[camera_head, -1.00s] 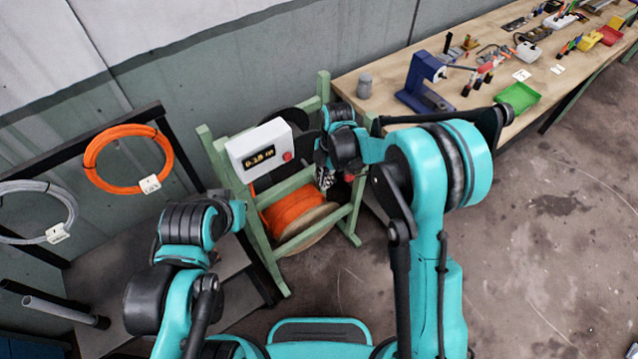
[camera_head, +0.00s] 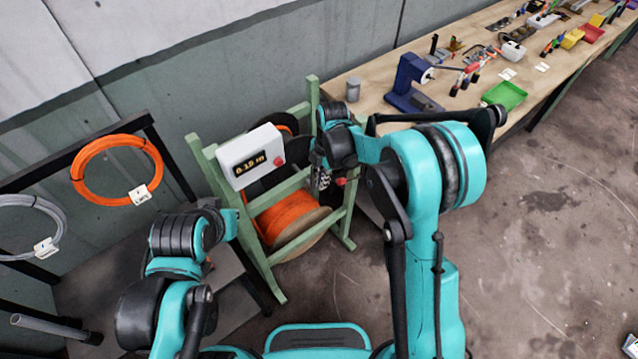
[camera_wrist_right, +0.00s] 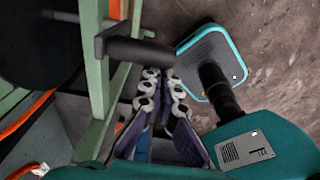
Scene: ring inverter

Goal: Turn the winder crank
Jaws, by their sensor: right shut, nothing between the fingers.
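The winder is a green frame (camera_head: 262,262) with a spool of orange cable (camera_head: 288,216) and a white meter box (camera_head: 250,157) reading about 0.15 m. My right gripper (camera_head: 320,180) is at the right side of the frame, partly covered by my wrist. In the right wrist view a dark cylindrical handle, apparently the crank grip (camera_wrist_right: 140,52), sticks out beside a green post (camera_wrist_right: 97,75). My right gripper (camera_wrist_right: 162,78) points at it with its fingers shut and empty, just below the handle; contact cannot be told. My left arm shows, but its gripper is hidden.
A rack at left carries an orange coil (camera_head: 85,178) and a grey coil (camera_head: 58,225). A wooden workbench (camera_head: 375,85) with a blue device (camera_head: 408,82) and a green tray (camera_head: 505,95) stands behind my right arm.

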